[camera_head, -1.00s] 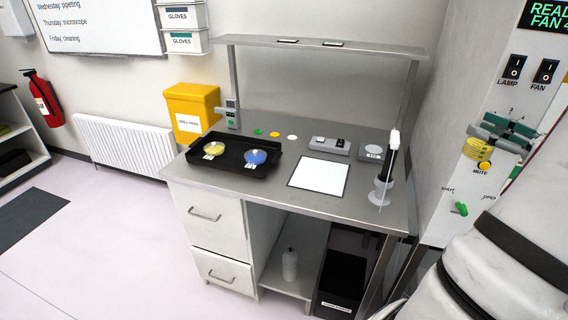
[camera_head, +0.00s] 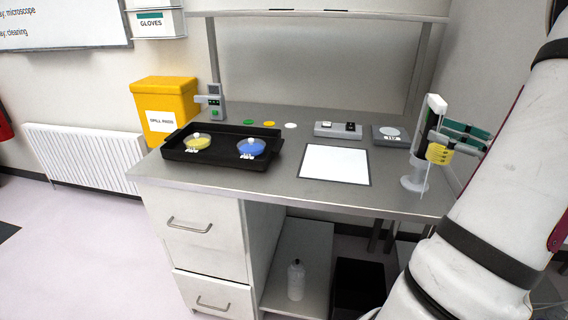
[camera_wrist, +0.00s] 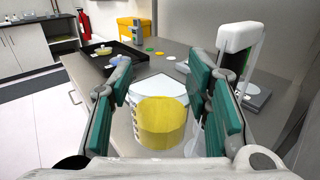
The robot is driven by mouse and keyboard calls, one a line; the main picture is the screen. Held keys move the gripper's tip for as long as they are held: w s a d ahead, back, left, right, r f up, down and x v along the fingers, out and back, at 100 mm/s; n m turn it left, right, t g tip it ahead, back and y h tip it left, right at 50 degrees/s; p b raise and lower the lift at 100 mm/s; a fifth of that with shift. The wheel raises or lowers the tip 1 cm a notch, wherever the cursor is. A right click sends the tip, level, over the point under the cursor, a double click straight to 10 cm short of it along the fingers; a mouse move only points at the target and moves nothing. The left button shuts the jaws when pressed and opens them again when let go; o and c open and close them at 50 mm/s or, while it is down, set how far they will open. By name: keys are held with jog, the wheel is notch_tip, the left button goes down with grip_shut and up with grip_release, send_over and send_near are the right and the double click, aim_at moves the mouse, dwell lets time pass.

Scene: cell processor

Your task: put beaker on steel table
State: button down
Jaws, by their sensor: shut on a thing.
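The steel table (camera_head: 280,190) fills the middle of the head view, with its grey top largely bare towards the front. My gripper (camera_head: 458,144), with green finger pads, is at the right of the head view, by the table's right end. It is shut on the beaker (camera_head: 438,153), which looks yellow and has dark marks on its side. In the wrist view the beaker (camera_wrist: 161,122) sits between the two green pads of my gripper (camera_wrist: 168,108), upright or nearly so. The table top (camera_wrist: 180,62) shows beyond it. I cannot tell the beaker's exact height above the table.
A white sheet (camera_head: 335,163), a black tray (camera_head: 220,163) with two dishes, a grey switch box (camera_head: 338,130) and a scale (camera_head: 391,135) occupy the top. A shelf (camera_head: 320,14) spans the back.

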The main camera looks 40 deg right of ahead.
jog(key=w+f+b, duration=0.4)
jog(key=f+b, duration=0.4)
jog(key=f, duration=0.1)
jog(key=shift+w+a+f+b, duration=0.15)
jog(key=shift+w+f+b, duration=0.65)
jog(key=shift+w, duration=1.75)
jog(key=shift+w+a+f+b, duration=0.1)
jog(key=shift+w+f+b, duration=0.7)
jog(key=shift+w, duration=1.8)
jog(key=shift+w+a+f+b, duration=0.15)
jog(key=shift+w+f+b, duration=0.25)
jog(key=shift+w+f, duration=1.45)
jog(key=shift+w+r, duration=0.65)
jog(key=shift+w, duration=0.05)
jog(key=shift+f, duration=0.15)
jog(key=c, duration=0.9)
grip_release()
jog(key=shift+o, duration=0.3)
